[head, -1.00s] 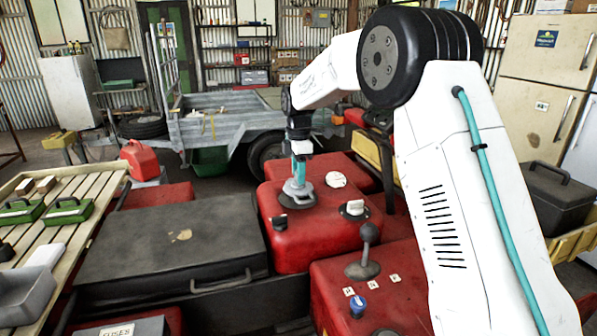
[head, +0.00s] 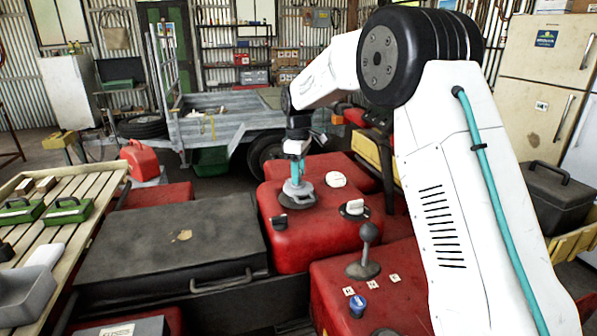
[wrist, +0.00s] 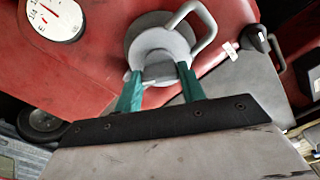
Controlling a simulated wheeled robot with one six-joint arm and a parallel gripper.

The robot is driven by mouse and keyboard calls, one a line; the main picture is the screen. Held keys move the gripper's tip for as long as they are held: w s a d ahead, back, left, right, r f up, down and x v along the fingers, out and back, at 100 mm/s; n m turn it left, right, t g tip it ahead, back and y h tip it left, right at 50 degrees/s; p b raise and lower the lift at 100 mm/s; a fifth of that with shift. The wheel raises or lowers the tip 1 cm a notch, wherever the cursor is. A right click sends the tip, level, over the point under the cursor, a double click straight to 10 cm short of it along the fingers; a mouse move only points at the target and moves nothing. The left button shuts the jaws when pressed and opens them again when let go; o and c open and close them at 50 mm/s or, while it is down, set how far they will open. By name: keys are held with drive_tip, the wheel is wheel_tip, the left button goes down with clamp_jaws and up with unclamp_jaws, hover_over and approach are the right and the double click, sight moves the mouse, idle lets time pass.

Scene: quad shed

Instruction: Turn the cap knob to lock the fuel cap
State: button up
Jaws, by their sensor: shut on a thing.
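The grey round fuel cap (head: 306,199) sits on top of the red tank (head: 306,240) in the head view. In the wrist view the cap (wrist: 135,42) is a grey disc with a raised cap knob (wrist: 160,72) in its middle. My gripper (head: 299,177) points down onto the cap. Its teal fingers (wrist: 159,80) are shut on the cap knob, one on each side, and partly hide it. A grey loop handle (wrist: 207,24) rises at the cap's right in the wrist view.
A white round gauge (head: 336,180) and a white knob (head: 354,208) are close by on the red bodywork. A black-knobbed lever (head: 369,235) and a blue knob (head: 357,305) stand nearer. A dark flat box (head: 175,240) lies to the left.

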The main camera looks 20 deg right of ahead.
drive_tip(key=m, duration=0.5)
drive_tip(key=shift+m, duration=0.3)
drive_tip(key=m, duration=0.5)
drive_tip(key=shift+m, duration=0.4)
drive_tip(key=o, duration=1)
wheel_tip(320, 180, up, 8)
drive_tip(key=shift+d+f, duration=0.1)
